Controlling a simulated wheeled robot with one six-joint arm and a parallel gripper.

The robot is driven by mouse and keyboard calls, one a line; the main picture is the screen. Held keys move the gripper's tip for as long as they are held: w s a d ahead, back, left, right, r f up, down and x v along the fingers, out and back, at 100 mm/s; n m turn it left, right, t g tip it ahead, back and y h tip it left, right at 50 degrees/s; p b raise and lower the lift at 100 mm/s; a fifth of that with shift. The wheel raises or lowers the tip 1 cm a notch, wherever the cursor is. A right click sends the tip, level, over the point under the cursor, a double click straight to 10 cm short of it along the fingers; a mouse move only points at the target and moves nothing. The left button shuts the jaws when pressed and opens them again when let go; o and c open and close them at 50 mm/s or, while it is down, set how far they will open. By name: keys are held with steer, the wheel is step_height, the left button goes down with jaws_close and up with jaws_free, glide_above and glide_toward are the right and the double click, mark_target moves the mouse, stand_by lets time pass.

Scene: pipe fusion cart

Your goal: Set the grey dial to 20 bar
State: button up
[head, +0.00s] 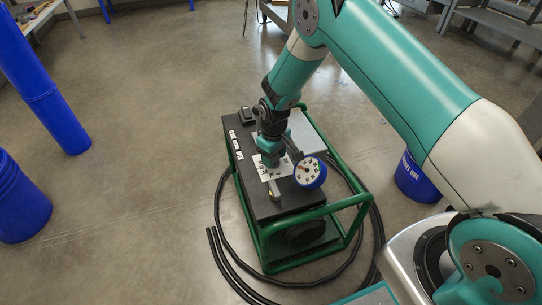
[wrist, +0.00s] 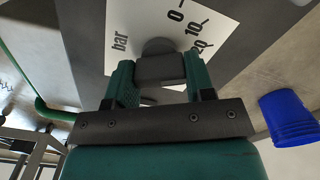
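The grey dial (wrist: 160,66) shows in the wrist view as a knob with a bar-shaped grip, on a white scale plate (wrist: 228,22). The plate reads "bar", 0, 10 and a partly covered 20. My gripper (wrist: 160,72) is around the grip, with one teal finger against each side and no clear gap. In the head view my gripper (head: 271,160) points down at the plate (head: 283,168) on the cart's dark top and hides the dial. Which mark the dial points to cannot be told.
A round blue-bodied gauge (head: 309,172) stands close to the right of my gripper. A small lever with a yellowish part (head: 273,190) is in front. The cart has a green tube frame (head: 314,213); black hose (head: 222,245) loops around it. A blue bucket (head: 417,180) stands right.

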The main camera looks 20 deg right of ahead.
steer(key=o, duration=0.4)
steer(key=shift+s+d+f, duration=0.1)
steer(key=shift+s+d, duration=0.1)
steer(key=shift+s, duration=0.05)
steer(key=shift+c, duration=0.2)
steer(key=shift+o, duration=0.4)
steer(key=shift+w+a, duration=0.15)
step_height(320, 180, up, 18)
steer(key=p, duration=0.4)
steer(key=shift+f, duration=0.25)
